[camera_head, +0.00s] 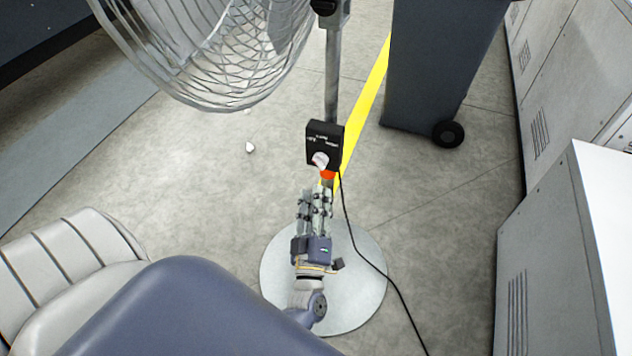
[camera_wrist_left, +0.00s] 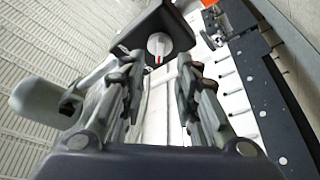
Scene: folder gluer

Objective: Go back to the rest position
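My left gripper (camera_head: 316,192) is low in the middle of the head view, over the fan's round base plate (camera_head: 352,300). Its fingertips point at the black control box (camera_head: 322,135) on the fan's pole. In the left wrist view the two fingers of the left gripper (camera_wrist_left: 157,68) are apart, with nothing held between them. The control box (camera_wrist_left: 150,28) and its pale round knob (camera_wrist_left: 159,45) show beyond the fingertips. In the head view the knob (camera_head: 320,159) is just above the fingertips. I cannot tell whether a finger touches the box. My right gripper is not in view.
The wire fan cage (camera_head: 215,50) hangs over the upper left. A black cable (camera_head: 385,275) runs down from the box across the floor.

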